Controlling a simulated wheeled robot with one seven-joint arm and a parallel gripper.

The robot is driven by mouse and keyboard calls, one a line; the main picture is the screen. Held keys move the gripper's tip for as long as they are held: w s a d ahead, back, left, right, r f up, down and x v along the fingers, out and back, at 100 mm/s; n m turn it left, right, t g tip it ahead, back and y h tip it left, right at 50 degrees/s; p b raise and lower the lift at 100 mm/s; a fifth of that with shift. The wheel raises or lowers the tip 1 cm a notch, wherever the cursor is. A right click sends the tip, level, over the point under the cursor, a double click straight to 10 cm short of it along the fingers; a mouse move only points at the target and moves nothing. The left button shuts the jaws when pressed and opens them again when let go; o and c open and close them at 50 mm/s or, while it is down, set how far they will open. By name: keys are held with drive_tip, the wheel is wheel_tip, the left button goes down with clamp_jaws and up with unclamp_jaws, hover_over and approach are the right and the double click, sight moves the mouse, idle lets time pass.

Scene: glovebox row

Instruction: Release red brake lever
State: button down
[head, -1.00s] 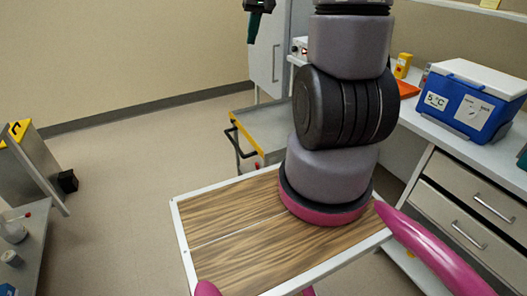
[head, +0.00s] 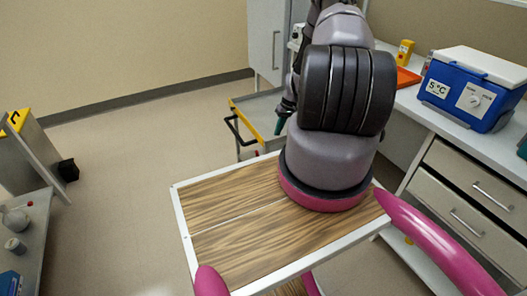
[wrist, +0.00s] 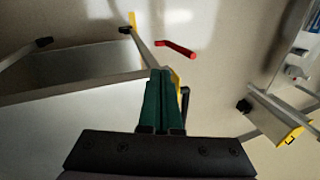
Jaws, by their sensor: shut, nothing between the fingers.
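The red brake lever (wrist: 177,48) shows in the wrist view as a short slanted red bar, beyond my fingertips and slightly to their right. I cannot make it out in the head view. My gripper (wrist: 160,73) has green fingers, shut together and empty, apart from the lever. In the head view my gripper (head: 281,126) is partly hidden behind my arm, by the yellow-edged side of a grey cart (head: 262,108). The cart has a black handle (head: 237,132).
A bench at right holds a blue cooler (head: 470,90), an orange tray (head: 407,77) and a yellow device (head: 404,53). A grey unit with a yellow top (head: 36,150) stands at left. Open floor (head: 120,150) lies between it and the cart.

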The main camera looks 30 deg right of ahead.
drive_tip(key=shift+f, duration=0.1)
drive_tip(key=x, duration=0.3)
drive_tip(key=a+x, duration=0.1)
drive_tip(key=x, duration=0.3)
drive_tip(key=a+x, duration=0.1)
drive_tip(key=x, duration=0.3)
drive_tip(key=shift+r, duration=0.25)
drive_tip(key=shift+w+a+f, duration=0.15)
drive_tip(key=shift+w+a, duration=0.05)
drive_tip(key=shift+a, duration=0.6)
drive_tip(key=shift+a, duration=0.15)
